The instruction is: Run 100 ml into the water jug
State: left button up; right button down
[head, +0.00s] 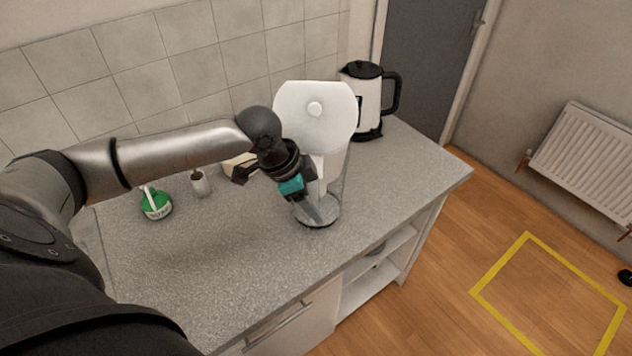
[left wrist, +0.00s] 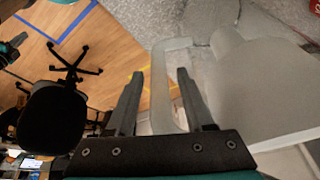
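My left gripper (head: 312,207) is beside the jug, fingers pointing down. In the wrist view its fingers (left wrist: 158,80) are apart, with gaps visible around the handle. My right gripper is out of view.
A white kettle with black lid and handle (head: 364,90) stands behind right. A green tub (head: 156,204), a small white cup (head: 200,184) and a cream object (head: 238,166) are at the left. The front worktop (head: 220,260) is clear. The tiled wall (head: 130,60) bounds the back.

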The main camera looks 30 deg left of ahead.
pick_arm(q)
grip_shut()
dwell(1.1)
jog(key=shift+w+r, duration=0.15)
